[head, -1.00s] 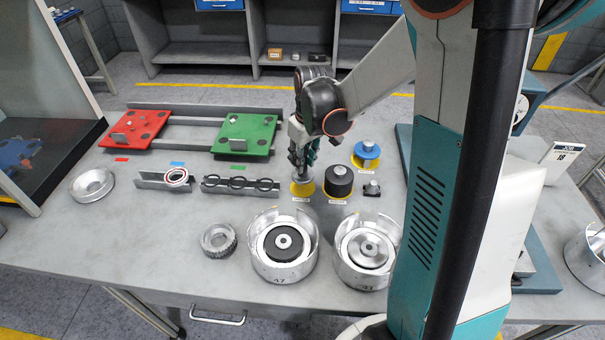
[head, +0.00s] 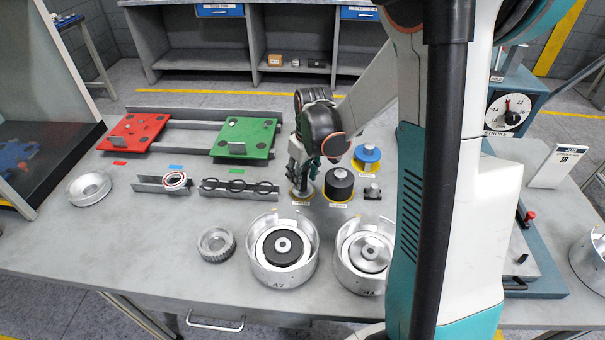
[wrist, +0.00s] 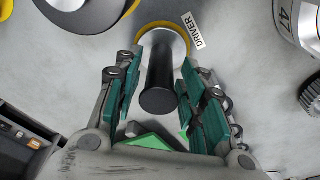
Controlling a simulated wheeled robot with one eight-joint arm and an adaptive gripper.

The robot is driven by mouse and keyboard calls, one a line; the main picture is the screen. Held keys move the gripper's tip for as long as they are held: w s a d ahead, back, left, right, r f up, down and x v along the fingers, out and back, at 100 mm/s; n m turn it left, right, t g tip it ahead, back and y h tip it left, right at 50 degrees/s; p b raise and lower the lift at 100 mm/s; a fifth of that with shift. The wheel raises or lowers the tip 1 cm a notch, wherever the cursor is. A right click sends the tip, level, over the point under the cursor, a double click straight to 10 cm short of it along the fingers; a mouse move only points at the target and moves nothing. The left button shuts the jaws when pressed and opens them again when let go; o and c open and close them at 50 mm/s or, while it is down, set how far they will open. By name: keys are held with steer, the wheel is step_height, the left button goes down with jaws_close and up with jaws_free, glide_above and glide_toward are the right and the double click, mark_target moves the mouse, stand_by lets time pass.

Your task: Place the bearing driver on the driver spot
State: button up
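The bearing driver (wrist: 158,85) has a dark cylindrical handle and a silver disc base. It stands upright on the yellow driver spot (wrist: 184,28), beside a label reading DRIVER. My gripper (wrist: 166,98) is open, with its teal finger pads on either side of the handle and visible gaps between pads and handle. In the head view my gripper (head: 303,172) is low over the driver spot and hides most of the driver. The silver base (head: 300,193) shows below the fingers.
A black cylinder (head: 339,183) stands close to the right of my gripper, with a blue spool (head: 366,154) behind it. Two silver housings (head: 283,287) stand in front. The green pallet (head: 245,137) lies behind left. The table's left front is clear.

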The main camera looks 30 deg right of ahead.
steer(key=shift+r, duration=0.1)
step_height(320, 180, up, 12)
steer(key=s+p, duration=0.1)
steer(key=p, duration=0.3)
steer(key=shift+s+d, duration=0.2)
steer(key=shift+s, duration=0.2)
stand_by(0.3)
steer(key=s+a+r+t, duration=0.2)
steer(key=s+a+r, duration=0.6)
steer(key=a, duration=0.2)
steer(key=s+a+m+t, duration=0.1)
steer(key=s+m+t, duration=0.1)
steer(key=s, duration=0.6)
steer(key=shift+a+r+t+b, duration=0.2)
steer(key=shift+a+t+b, duration=0.15)
steer(key=shift+t, duration=0.25)
steer(key=shift+s, duration=0.1)
